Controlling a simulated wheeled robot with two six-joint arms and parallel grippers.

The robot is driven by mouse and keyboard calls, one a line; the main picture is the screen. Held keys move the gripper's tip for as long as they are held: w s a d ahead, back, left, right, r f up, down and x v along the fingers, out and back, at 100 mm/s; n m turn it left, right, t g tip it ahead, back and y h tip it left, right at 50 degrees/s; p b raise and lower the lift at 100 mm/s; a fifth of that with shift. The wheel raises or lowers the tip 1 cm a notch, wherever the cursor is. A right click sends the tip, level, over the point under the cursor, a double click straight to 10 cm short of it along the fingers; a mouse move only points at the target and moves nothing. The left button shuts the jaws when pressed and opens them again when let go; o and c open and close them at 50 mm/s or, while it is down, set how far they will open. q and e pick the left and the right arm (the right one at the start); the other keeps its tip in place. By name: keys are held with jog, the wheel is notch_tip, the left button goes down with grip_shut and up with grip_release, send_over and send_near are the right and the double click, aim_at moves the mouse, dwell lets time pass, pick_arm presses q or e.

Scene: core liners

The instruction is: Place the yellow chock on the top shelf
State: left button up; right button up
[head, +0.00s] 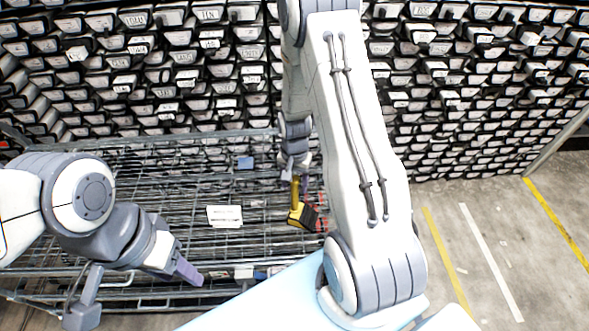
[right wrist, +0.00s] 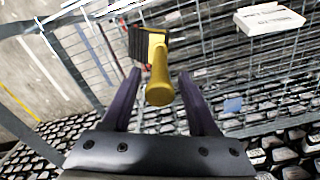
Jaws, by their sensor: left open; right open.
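The yellow chock (head: 297,212), with a yellow handle and a black block, is at the right part of the wire top shelf (head: 150,215). My right gripper (head: 299,179) is above it, at the handle's upper end. In the right wrist view the chock's handle (right wrist: 158,82) lies between the two open fingers (right wrist: 160,76), with a gap on each side. The black block is beyond the fingertips. Whether the chock rests on the wires cannot be told. My left gripper (head: 188,271) is open and empty over the shelf's front part, left of the chock.
A white labelled box (head: 225,216) lies on the wires left of the chock; a small blue item (head: 245,162) is behind it. Racks of core liners (head: 180,60) stand behind. My right arm covers part of the shelf's right end. Concrete floor (head: 500,240) is open at right.

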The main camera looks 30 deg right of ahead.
notch_tip(320, 180, up, 11)
jog(key=b, duration=0.2)
jog(key=shift+f+b, duration=0.1)
jog(key=shift+b, duration=0.25)
jog(key=s+a+r+n, duration=0.3)
jog(key=s+a+n, duration=0.1)
jog(key=a, duration=0.4)
jog(key=s+a+r+n, duration=0.3)
jog(key=s+a+n, duration=0.15)
jog(key=a, duration=0.35)
jog(key=s+a+r+n, duration=0.1)
jog(key=s+a+n, duration=0.2)
jog(key=s+n, duration=0.1)
jog(key=s+a+r+n+y, duration=0.1)
jog(key=s+a+n, duration=0.2)
jog(key=s, duration=0.4)
jog(key=shift+s+r+n, duration=0.2)
jog(key=shift+r+n, duration=0.15)
jog(key=shift+n, duration=0.4)
jog(key=shift+a, duration=0.1)
